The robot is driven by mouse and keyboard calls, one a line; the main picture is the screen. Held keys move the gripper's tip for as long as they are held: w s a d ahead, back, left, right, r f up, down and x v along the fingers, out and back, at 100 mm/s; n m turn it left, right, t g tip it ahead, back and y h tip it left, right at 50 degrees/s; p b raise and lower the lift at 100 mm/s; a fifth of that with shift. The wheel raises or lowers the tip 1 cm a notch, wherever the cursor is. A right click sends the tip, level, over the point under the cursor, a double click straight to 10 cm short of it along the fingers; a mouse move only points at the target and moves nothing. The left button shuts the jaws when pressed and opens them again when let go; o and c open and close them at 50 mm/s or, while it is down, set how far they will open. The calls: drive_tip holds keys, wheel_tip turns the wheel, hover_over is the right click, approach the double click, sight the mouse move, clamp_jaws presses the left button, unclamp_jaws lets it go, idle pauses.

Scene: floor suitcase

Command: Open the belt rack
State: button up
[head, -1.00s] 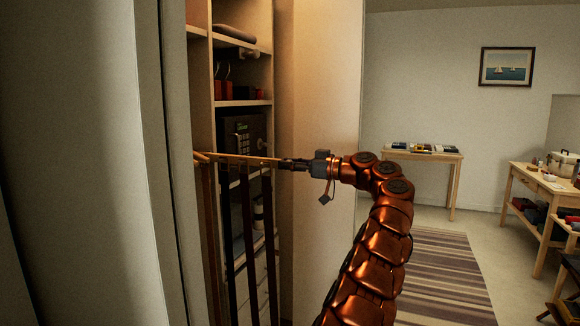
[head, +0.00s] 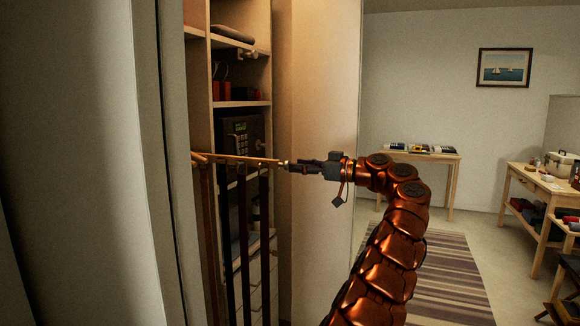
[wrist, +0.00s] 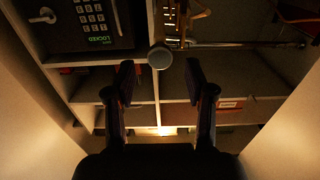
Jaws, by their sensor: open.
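The belt rack (head: 238,159) is a wooden bar standing out from the closet, with several dark belts (head: 243,230) hanging from it. In the wrist view its round front knob (wrist: 160,57) shows just beyond and between my fingertips, apart from them. My gripper (head: 291,167) is open and empty, a little to the right of the bar's front end in the head view. In the wrist view both fingers of my gripper (wrist: 159,80) are spread with nothing between them. The rack's back end is partly hidden by the closet's left side.
A safe with a keypad (head: 240,132) sits on a shelf behind the rack. A pale closet panel (head: 320,120) stands just behind my gripper. A wooden table (head: 420,155), a side desk (head: 535,185) and a striped rug (head: 440,265) lie to the right.

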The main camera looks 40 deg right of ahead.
drive_tip(key=v, duration=0.8)
idle(0.4)
